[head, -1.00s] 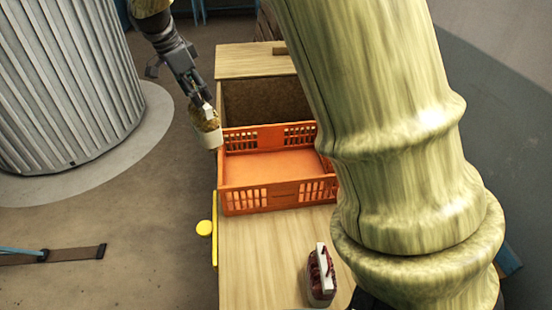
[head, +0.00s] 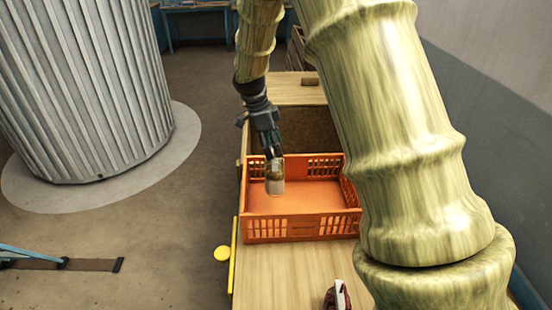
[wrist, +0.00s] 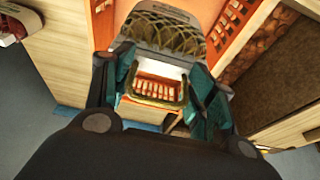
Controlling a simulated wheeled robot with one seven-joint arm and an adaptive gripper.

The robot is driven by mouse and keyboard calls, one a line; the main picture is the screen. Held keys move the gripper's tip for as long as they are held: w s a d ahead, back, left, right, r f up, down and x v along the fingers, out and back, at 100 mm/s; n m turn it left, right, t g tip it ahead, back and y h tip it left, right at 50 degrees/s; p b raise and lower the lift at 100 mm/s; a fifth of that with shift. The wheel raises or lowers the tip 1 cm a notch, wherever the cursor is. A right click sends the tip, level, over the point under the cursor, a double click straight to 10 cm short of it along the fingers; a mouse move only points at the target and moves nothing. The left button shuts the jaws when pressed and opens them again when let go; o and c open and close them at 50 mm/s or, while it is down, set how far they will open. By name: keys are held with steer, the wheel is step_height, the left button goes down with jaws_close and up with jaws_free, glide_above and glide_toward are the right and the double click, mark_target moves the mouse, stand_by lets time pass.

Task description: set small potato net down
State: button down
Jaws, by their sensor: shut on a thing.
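The small potato net (head: 275,181) is a small pale and golden-brown bag. It hangs from my gripper (head: 272,152) at the left part of an orange crate (head: 300,226). I cannot tell whether its bottom touches the crate floor. In the wrist view, my gripper (wrist: 157,88) has its teal fingers closed on a loop at the top of the net (wrist: 165,38), whose mesh and printed pale band show. The crate's slotted wall also shows in the wrist view (wrist: 235,28). The crate looks otherwise empty.
The crate stands on a light wooden surface (head: 290,275). Behind it is a wooden bin (head: 315,128) with brown contents. A dark red item (head: 338,296) lies near the front. A ribbed grey cylinder (head: 90,90) stands farther left.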

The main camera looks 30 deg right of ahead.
steer(key=shift+s+f+p, duration=0.1)
steer(key=shift+f+p, duration=0.2)
steer(key=shift+f, duration=0.6)
steer(key=shift+f+p, duration=0.4)
steer(key=shift+f, duration=1.1)
steer(key=shift+r, duration=0.1)
